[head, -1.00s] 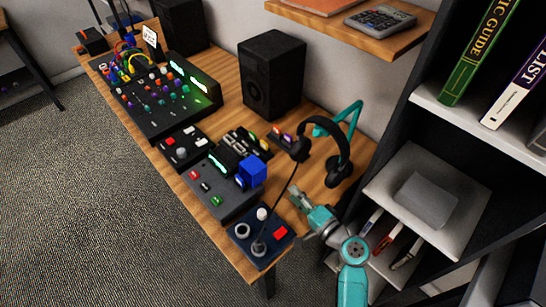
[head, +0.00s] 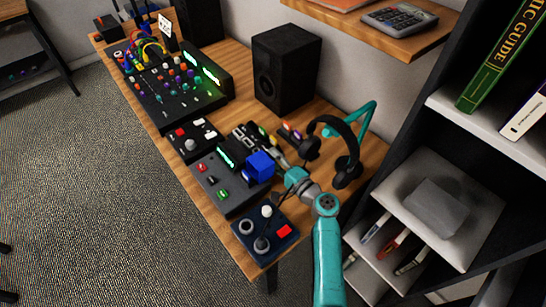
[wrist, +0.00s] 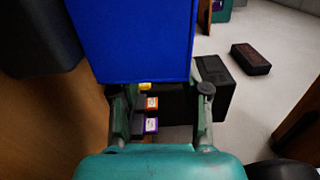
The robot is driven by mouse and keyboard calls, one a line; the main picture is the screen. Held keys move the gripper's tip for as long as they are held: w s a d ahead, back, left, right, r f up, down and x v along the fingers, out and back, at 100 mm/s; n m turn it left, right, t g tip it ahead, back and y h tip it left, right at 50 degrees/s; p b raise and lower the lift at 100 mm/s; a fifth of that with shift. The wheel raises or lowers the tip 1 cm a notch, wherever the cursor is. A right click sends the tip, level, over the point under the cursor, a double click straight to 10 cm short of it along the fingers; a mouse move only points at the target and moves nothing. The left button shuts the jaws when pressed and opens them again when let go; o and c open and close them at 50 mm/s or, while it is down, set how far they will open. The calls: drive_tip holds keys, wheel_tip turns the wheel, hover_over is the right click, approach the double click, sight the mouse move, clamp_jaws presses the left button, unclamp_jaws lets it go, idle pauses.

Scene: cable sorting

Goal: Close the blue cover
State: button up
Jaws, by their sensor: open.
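The blue cover (head: 260,166) stands up from the right end of a dark grey control box (head: 232,200) on the desk. In the wrist view the blue cover (wrist: 135,40) fills the upper middle as a large flat face, close to my gripper. My gripper (head: 279,162) is just right of the cover in the head view, with its fingers partly hidden behind it. The wrist view shows my gripper (wrist: 161,93) open, its two fingers apart and nothing held between them. I cannot tell whether the fingers touch the cover.
A dark blue box with a joystick and red button (head: 284,231) sits at the near desk corner. Headphones (head: 348,170) on a teal stand are right of my gripper. A black speaker (head: 287,65) stands behind. A shelf unit (head: 395,240) borders the right.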

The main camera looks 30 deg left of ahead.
drive_tip(key=shift+w+a, duration=0.15)
drive_tip(key=shift+a, duration=0.35)
clamp_jaws()
